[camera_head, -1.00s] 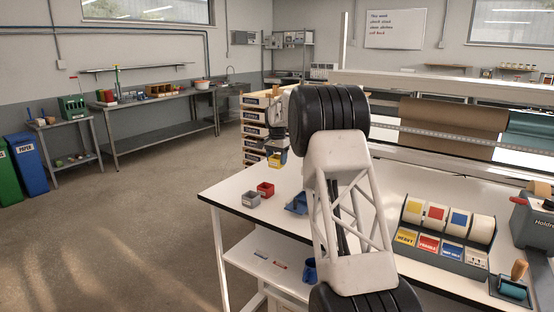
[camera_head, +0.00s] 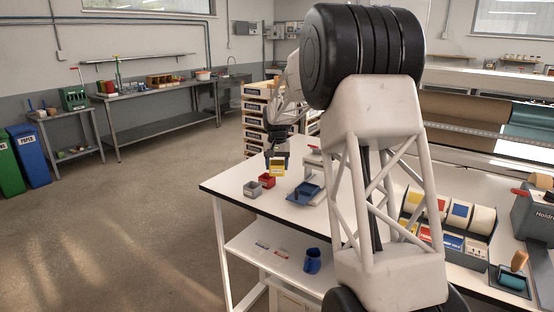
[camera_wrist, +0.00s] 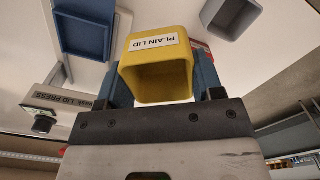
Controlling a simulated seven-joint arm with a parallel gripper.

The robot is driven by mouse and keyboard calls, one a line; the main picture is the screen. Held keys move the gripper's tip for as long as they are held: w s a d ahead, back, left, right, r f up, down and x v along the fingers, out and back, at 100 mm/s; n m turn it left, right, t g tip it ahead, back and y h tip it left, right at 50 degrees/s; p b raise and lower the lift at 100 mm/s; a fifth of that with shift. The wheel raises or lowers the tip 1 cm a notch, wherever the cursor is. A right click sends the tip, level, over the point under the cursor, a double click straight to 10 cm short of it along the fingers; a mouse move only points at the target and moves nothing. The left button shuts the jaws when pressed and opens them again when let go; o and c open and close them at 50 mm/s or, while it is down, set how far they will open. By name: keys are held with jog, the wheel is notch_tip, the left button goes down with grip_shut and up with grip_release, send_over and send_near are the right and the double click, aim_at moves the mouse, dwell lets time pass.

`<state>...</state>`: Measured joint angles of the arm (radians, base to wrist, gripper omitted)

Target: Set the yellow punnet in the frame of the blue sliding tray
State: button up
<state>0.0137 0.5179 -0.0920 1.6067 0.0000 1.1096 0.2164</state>
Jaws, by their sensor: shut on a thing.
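The yellow punnet (camera_wrist: 157,65), with a white "PLAIN LID" label, is held between the blue fingers of my gripper (camera_wrist: 160,85) in the wrist view. In the head view the yellow punnet (camera_head: 277,166) hangs at my gripper (camera_head: 277,155), above the far-left part of the table, close to the red and grey punnets. The blue sliding tray (camera_head: 306,193) lies on the table to the right of the held punnet. It also shows in the wrist view (camera_wrist: 84,35) at the upper left, apart from the punnet; it looks empty.
A red punnet (camera_head: 267,180) and a grey punnet (camera_head: 253,189) stand near the table's left edge; the grey one also shows in the wrist view (camera_wrist: 235,15). A lid press (camera_wrist: 50,105) stands beside the tray. A roll rack (camera_head: 450,235) is at the right.

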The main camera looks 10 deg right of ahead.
jog(key=s, duration=0.6)
jog(key=w+d+m, duration=0.3)
jog(key=d+m, duration=0.3)
jog(key=d, duration=0.5)
jog(key=shift+d+r, duration=0.15)
jog(key=shift+d, duration=0.1)
jog(key=shift+f, duration=0.25)
jog(key=shift+f, duration=2.55)
jog(key=shift+f, duration=0.7)
dwell(1.0)
jog(key=o, duration=1.1)
jog(key=shift+c, duration=0.2)
